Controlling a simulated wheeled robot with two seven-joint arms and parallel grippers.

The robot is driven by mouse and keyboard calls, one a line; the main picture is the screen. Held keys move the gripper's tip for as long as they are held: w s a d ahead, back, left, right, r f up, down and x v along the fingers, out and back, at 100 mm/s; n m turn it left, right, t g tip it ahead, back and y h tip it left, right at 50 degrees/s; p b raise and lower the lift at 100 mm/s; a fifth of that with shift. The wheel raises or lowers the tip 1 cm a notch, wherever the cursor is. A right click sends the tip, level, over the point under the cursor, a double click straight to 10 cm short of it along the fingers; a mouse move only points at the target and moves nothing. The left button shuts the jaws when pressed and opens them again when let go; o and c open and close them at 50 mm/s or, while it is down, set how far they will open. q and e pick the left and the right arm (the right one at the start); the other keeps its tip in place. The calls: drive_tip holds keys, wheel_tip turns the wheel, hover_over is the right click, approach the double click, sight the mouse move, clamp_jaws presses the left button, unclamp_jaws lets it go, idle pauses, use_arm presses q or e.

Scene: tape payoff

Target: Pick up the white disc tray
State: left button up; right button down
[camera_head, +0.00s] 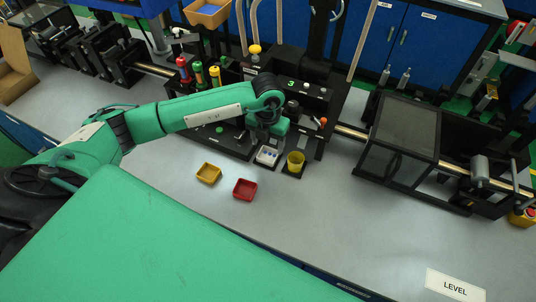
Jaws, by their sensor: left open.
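My green left arm reaches in from the left. My left gripper (263,134) points down just behind and above the tray. It is open and nothing shows between its fingers. The fingers are small and dark against the black fixture, so I cannot tell whether they touch the tray. My right gripper is not in view.
A yellow square dish (208,173) and a red square dish (245,189) lie in front. Colored bottles (199,75) stand behind my arm. A black framed box (402,140) is at right.

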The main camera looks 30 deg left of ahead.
sight(268, 157)
use_arm(q)
drive_tip(key=shift+f+p, duration=0.3)
wheel_tip(268, 157, down, 4)
drive_tip(key=shift+w+r+p, duration=0.15)
drive_tip(key=shift+r+p, duration=0.05)
drive_tip(key=shift+p, duration=0.65)
drive_tip(key=shift+f, duration=0.5)
drive_tip(key=c, duration=0.7)
drive_tip(key=shift+r, duration=0.1)
drive_tip(key=shift+c, duration=0.2)
